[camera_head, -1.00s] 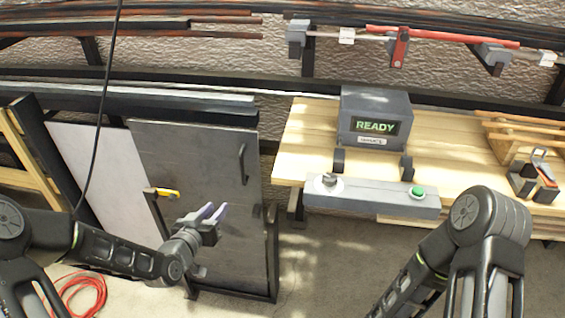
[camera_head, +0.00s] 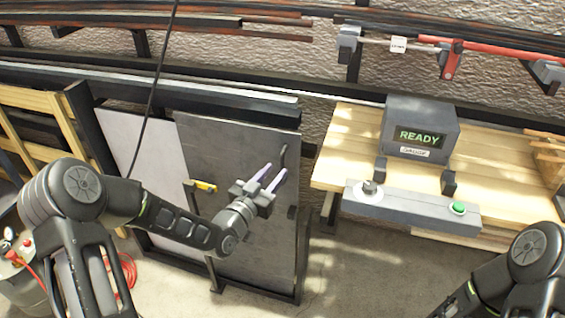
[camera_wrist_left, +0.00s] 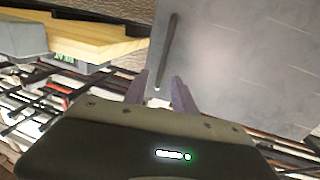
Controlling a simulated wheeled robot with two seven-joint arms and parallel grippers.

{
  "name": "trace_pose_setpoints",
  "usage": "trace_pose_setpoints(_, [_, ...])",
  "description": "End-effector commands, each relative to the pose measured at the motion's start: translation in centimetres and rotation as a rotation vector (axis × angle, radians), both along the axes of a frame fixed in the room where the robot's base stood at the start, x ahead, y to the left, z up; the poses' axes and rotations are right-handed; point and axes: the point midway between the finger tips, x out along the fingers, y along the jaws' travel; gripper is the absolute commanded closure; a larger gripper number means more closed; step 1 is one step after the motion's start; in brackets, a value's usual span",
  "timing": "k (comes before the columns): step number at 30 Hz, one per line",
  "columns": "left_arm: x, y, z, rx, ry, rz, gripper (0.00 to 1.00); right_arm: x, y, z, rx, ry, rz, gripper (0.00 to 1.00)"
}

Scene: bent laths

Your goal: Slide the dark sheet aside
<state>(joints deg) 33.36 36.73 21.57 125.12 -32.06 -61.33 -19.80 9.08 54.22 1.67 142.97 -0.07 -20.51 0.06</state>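The dark sheet (camera_head: 232,150) stands upright in a black rack, in front of a pale sheet (camera_head: 135,150). It has a dark bar handle (camera_head: 284,156) near its right edge. My left gripper (camera_head: 270,177) is in front of the sheet, just below and left of the handle in the head view. Its purple fingers are apart and nothing is between them. In the left wrist view the handle (camera_wrist_left: 168,50) lies ahead of the open fingers (camera_wrist_left: 160,92), apart from them. My right gripper is outside the views; only part of my right arm shows.
A wooden bench (camera_head: 345,150) with a grey READY box (camera_head: 420,128) and a button panel (camera_head: 410,205) stands right of the rack. A yellow-handled item (camera_head: 204,186) sits on the rack's front post. A black cable hangs before the sheets. A red hose lies on the floor.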

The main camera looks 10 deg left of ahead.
Motion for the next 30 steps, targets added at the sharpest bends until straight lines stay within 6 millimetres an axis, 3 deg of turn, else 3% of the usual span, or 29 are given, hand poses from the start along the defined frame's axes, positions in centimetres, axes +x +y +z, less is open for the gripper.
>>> trace_pose_setpoints(9, [4.4,-1.2,0.1,-0.001,0.0,0.0,0.68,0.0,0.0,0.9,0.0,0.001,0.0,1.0])
trace_pose_setpoints(20, [5.1,-1.3,0.0,0.0,0.001,0.001,0.68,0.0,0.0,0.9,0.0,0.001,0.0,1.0])
trace_pose_setpoints(30, [5.1,-1.3,0.0,0.0,0.001,0.001,0.95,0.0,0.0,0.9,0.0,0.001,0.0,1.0])
